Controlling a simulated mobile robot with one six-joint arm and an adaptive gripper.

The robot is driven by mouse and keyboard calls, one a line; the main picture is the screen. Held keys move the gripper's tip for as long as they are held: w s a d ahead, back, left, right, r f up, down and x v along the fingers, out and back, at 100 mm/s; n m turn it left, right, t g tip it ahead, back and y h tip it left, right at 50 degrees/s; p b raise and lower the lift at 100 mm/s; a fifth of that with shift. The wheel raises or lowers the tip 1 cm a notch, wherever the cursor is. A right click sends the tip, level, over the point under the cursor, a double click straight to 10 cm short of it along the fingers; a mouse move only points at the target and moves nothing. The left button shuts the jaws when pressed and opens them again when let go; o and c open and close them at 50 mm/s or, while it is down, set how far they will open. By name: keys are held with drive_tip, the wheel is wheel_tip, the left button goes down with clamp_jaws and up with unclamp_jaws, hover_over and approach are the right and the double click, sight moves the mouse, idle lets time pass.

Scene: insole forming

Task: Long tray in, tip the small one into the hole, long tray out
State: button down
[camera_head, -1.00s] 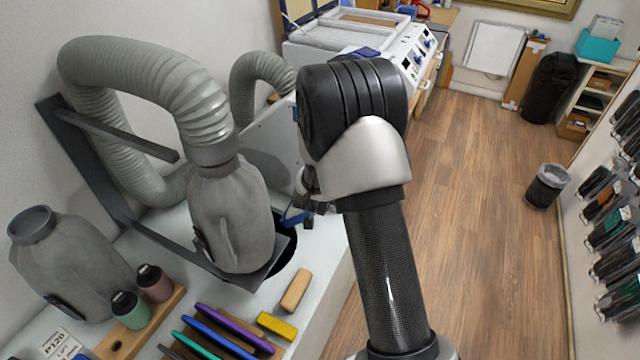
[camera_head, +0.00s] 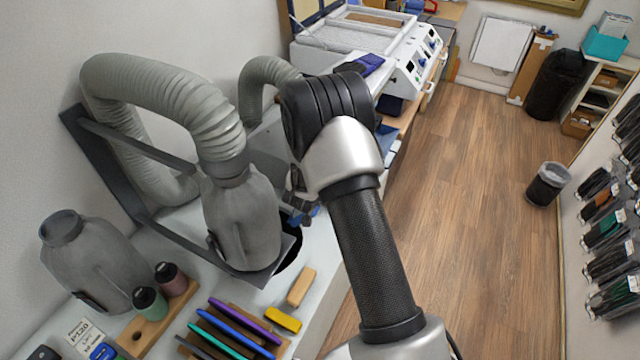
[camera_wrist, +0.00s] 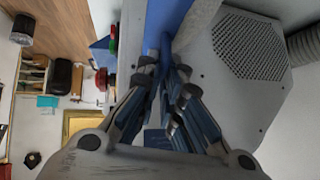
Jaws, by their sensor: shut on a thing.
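In the wrist view my gripper (camera_wrist: 167,78) is shut on a blue tray-like thing (camera_wrist: 167,46), which stretches away from the fingers. In the head view only a small blue bit of it (camera_head: 310,214) shows below the fingers; my wrist hides the rest. I cannot tell whether it is the long or the small tray. A grey cloth-covered hose hood (camera_head: 243,225) stands beside the hole.
A perforated grey panel (camera_wrist: 250,45) is close to the fingers. A wooden block (camera_head: 301,286), a yellow block (camera_head: 283,320) and coloured strips (camera_head: 240,327) lie on the bench. A white machine (camera_head: 365,40) stands behind.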

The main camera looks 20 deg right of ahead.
drive_tip(key=shift+w+a+r+p, duration=0.2)
drive_tip(key=shift+r+p, duration=0.1)
drive_tip(key=shift+p, duration=0.35)
drive_tip(key=shift+w+a+r+p, duration=0.1)
drive_tip(key=shift+w+r+p, duration=0.05)
drive_tip(key=shift+p, duration=0.85)
drive_tip(key=shift+a+r+g+h+p, duration=0.15)
drive_tip(key=shift+g+h+p, duration=0.15)
drive_tip(key=shift+p, duration=0.4)
drive_tip(key=p, duration=0.2)
drive_tip(key=w+p, duration=0.1)
drive_tip(key=p, duration=0.1)
drive_tip(key=shift+a+r+n+g, duration=0.3)
drive_tip(key=shift+a+n, duration=0.1)
